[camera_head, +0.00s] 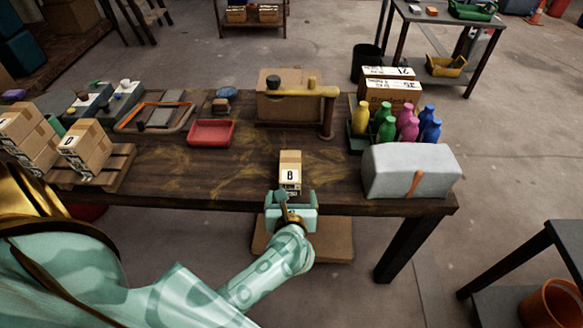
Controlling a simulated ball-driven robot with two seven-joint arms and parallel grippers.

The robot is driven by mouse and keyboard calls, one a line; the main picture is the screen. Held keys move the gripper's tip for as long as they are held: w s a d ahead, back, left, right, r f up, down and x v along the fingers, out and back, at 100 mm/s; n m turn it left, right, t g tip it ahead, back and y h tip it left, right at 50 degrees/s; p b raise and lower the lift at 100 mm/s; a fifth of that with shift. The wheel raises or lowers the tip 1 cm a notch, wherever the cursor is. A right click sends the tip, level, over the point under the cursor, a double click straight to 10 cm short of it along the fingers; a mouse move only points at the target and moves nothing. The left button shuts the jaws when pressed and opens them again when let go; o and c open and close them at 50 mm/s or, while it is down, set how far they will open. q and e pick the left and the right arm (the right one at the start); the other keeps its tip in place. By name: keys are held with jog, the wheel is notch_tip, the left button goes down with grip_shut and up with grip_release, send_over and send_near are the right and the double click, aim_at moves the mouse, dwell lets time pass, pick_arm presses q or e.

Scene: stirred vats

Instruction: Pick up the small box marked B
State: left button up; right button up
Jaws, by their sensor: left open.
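The small box marked B (290,168) is a tan carton with a white label. It stands upright on the wooden table (240,170), close to its front edge. My left gripper (284,196) is open and comes in from the front, just below the box in the picture. Its fingers are at or very near the lower front of the box. I cannot tell whether they touch it. The gripper hides the foot of the box. My right gripper is not in view.
Other labelled boxes (84,146) stand on a small pallet at the left. A red tray (211,132) lies left of box B. A grey rounded case (409,171) and coloured bottles (408,124) stand to the right. A wooden block with a tap-like arm (288,105) stands behind.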

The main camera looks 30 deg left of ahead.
aim_at(290, 175)
pick_arm(q)
jog(key=b+x, duration=0.1)
jog(key=x, duration=0.7)
jog(key=shift+a+f+b, duration=0.15)
jog(key=shift+a+b, duration=0.05)
jog(key=shift+b, duration=0.2)
jog(key=shift+w+a+f, duration=0.2)
jog(key=shift+w+a, duration=0.1)
jog(key=shift+w, duration=0.25)
jog(key=b+x, duration=0.2)
jog(key=x, duration=0.3)
jog(key=shift+a, duration=0.15)
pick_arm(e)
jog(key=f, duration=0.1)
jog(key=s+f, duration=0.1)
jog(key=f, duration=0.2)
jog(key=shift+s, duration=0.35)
pick_arm(q)
jog(key=shift+r, duration=0.1)
jog(key=c, duration=1.4)
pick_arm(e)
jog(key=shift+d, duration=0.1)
pick_arm(q)
jog(key=shift+c, duration=0.2)
